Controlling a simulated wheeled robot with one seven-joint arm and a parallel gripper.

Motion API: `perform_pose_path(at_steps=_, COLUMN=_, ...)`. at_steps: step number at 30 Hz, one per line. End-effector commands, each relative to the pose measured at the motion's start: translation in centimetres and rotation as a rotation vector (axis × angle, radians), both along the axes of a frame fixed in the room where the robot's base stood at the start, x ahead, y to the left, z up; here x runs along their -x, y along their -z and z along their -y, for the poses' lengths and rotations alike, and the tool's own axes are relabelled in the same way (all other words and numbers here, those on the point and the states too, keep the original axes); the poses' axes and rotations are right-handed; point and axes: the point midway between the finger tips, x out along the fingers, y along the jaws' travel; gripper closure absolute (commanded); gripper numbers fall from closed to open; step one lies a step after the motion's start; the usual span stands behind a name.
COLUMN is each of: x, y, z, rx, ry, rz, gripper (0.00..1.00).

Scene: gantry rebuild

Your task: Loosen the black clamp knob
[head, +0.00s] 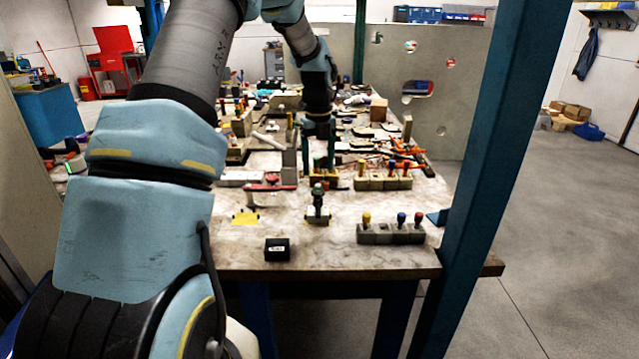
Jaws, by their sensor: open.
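My gripper (320,169) points down over the workbench (300,257), its two fingers apart with a gap between them. Just below it in the picture, nearer the front edge, a small upright clamp-like fixture (318,213) stands on a yellow-marked base. A dark knob (318,189) tops this fixture; it looks black to dark green. I take it for the clamp knob, but its shape is too small to be sure. The fingertips appear just above and behind the knob; whether they touch it I cannot tell.
A red-handled piece (270,187) and a yellow patch (246,217) lie to the left. A small black box (277,249) sits near the front edge. A grey block with coloured knobs (391,234) stands at right. A blue post (487,170) rises at right. Clutter fills the back.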

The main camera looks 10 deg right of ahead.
Motion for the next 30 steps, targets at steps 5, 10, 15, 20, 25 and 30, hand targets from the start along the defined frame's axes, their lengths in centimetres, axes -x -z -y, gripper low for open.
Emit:
perform_pose_path(at_steps=5, x=0.1, y=3.2, z=0.0, rx=-0.002, ry=0.0, rz=-0.005, gripper=0.3)
perform_pose_path(at_steps=10, x=0.1, y=5.5, z=0.0, rx=-0.001, ry=0.0, rz=-0.002, gripper=0.3)
perform_pose_path(at_steps=15, x=0.0, y=6.6, z=-0.1, rx=0.0, ry=-0.002, rz=0.0, gripper=0.3)
perform_pose_path(at_steps=20, x=0.0, y=6.8, z=-0.1, rx=0.001, ry=-0.002, rz=0.0, gripper=0.3)
perform_pose_path(at_steps=25, x=0.0, y=6.8, z=0.0, rx=0.001, ry=-0.002, rz=0.0, gripper=0.35)
perform_pose_path(at_steps=30, x=0.0, y=6.8, z=0.0, rx=0.001, ry=-0.002, rz=0.0, gripper=0.54)
